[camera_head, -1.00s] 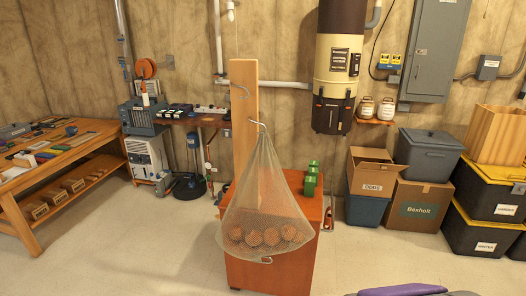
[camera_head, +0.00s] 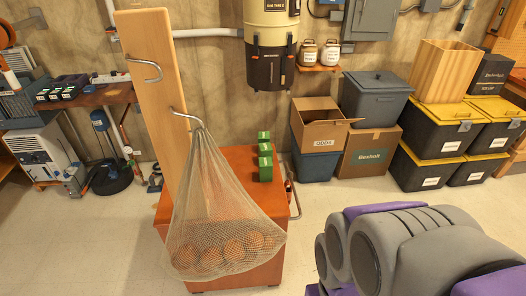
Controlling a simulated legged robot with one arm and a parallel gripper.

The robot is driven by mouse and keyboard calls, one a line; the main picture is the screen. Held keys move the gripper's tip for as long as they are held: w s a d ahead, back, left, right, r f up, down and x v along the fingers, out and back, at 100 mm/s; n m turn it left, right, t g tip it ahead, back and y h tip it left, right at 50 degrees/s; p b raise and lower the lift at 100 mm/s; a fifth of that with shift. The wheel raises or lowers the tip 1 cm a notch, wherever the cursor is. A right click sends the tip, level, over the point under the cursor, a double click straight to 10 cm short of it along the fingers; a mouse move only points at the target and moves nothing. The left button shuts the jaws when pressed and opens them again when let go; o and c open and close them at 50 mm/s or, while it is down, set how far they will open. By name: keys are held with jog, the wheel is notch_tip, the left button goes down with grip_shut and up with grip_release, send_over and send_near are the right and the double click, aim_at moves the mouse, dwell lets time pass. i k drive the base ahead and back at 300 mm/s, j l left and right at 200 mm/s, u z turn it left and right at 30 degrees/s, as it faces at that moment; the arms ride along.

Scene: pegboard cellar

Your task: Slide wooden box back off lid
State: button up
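The wooden box (camera_head: 446,70) is tall, light brown and open at the top. It stands upright at the back right on the yellow lid (camera_head: 441,108) of a black bin. The contact between the box's underside and the lid is hard to make out. Grey and purple parts of my own body fill the lower right, well in front of the box and apart from it. My gripper is not in view.
A dark box (camera_head: 489,73) stands right of the wooden box, a grey lidded tub (camera_head: 376,97) left of it. Below are cardboard boxes (camera_head: 369,153). Nearer, a red-brown cabinet (camera_head: 240,277) carries a post with a hanging net (camera_head: 222,210). Floor (camera_head: 335,195) between is clear.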

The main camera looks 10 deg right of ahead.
aim_at(442, 71)
jog(key=z, duration=1.35)
jog(key=i+z, duration=0.2)
jog(key=i, duration=1.2)
jog(key=i+z, duration=0.1)
jog(key=i, duration=0.95)
jog(key=i+j, duration=0.15)
jog(key=i, duration=0.85)
jog(key=i+j+z, duration=0.1)
jog(key=i, duration=0.95)
